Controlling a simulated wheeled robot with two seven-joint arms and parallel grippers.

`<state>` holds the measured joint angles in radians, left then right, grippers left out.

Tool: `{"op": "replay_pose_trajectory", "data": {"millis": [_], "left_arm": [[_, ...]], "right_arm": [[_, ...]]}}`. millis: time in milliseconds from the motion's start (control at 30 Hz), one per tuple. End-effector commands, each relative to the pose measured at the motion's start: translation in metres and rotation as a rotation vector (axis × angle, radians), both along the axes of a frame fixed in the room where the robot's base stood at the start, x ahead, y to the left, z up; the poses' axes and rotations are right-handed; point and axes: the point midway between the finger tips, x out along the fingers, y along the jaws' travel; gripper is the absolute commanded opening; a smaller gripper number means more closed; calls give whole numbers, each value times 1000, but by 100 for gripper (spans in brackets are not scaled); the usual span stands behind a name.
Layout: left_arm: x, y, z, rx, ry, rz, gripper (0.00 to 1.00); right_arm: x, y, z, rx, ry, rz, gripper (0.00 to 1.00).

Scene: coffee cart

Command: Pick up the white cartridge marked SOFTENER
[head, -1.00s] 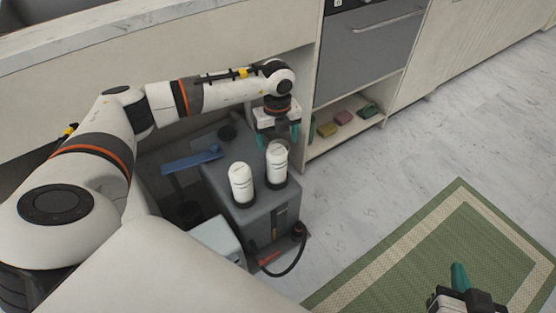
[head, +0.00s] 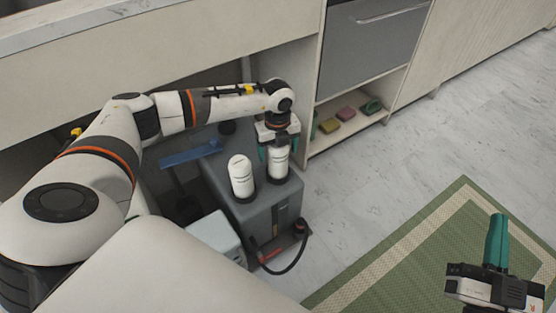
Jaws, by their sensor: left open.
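Two white cartridges stand upright on top of a dark grey unit (head: 262,215): the left cartridge (head: 241,177) and the right cartridge (head: 277,164). Both carry small dark print, too small to read, so I cannot tell which one is marked SOFTENER. My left gripper (head: 279,151) points down over the right cartridge, with its teal fingers open on either side of the upper part. I cannot tell whether they touch it. My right gripper (head: 497,225) is at the lower right above the green rug, away from the cartridges. Its teal fingers overlap in this view.
A blue lever-like part (head: 191,156) lies left of the unit. A pale box (head: 217,238) stands in front, and a black hose (head: 291,261) curves at the unit's right. Cabinet panels stand behind. A low shelf (head: 350,136) holds coloured sponges. The floor at right is clear around the rug (head: 400,262).

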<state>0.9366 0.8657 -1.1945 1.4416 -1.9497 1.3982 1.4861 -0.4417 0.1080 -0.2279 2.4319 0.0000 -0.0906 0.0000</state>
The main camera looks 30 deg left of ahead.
Motion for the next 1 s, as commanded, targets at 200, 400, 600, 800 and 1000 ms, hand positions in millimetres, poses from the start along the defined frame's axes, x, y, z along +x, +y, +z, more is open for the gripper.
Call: {"op": "replay_pose_trajectory", "data": {"millis": [200,400,600,800,1000], "left_arm": [[0,0,0,0,0,0,81],[0,0,0,0,0,0,51],[1,0,1,0,-2,0,23],[1,0,1,0,-2,0,23],[1,0,9,0,-4,0,23]], "right_arm": [[0,0,1,2,-7,0,0],[0,0,1,1,-6,0,0],[0,0,1,1,-6,0,0],[0,0,1,1,-5,0,0],[2,0,-6,-13,48,-2,0]]}}
